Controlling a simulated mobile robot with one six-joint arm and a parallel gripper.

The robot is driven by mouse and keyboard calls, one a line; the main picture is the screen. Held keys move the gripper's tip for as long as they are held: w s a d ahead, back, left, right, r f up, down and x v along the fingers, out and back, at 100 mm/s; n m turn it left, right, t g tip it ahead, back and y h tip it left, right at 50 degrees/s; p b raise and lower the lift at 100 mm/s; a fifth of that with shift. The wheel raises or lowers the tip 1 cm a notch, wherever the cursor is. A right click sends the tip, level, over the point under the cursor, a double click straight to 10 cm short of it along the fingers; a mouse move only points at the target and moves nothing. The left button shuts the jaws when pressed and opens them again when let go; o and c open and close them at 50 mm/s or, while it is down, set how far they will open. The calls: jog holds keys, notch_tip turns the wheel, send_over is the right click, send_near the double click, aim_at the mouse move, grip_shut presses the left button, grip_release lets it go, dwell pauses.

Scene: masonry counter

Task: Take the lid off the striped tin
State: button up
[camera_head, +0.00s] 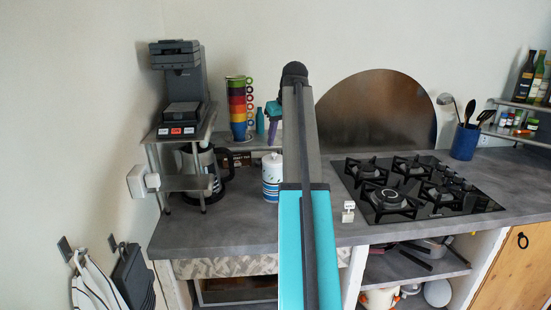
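The striped tin (271,181) stands upright on the grey counter, just left of my arm. It is white with blue bands, and its pale lid (272,158) sits on top. My arm rises through the middle of the view and covers part of the counter beside the tin. A small teal and dark part (272,122) shows left of the arm's upper end, above the tin and apart from it. It may belong to my gripper (272,122); no fingers can be made out, so I cannot tell whether it is open or shut.
Stacked coloured mugs (238,105) stand behind the tin. A gas hob (410,188) and a blue utensil pot (464,142) are at the right. The front-left counter is clear.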

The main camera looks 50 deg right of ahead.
aim_at(274, 153)
jog(key=shift+w+f, duration=0.2)
jog(key=shift+f, duration=0.3)
jog(key=shift+f, duration=0.1)
jog(key=shift+p+x, duration=0.75)
jog(key=shift+x, duration=1.75)
jog(key=shift+a, duration=0.1)
grip_shut()
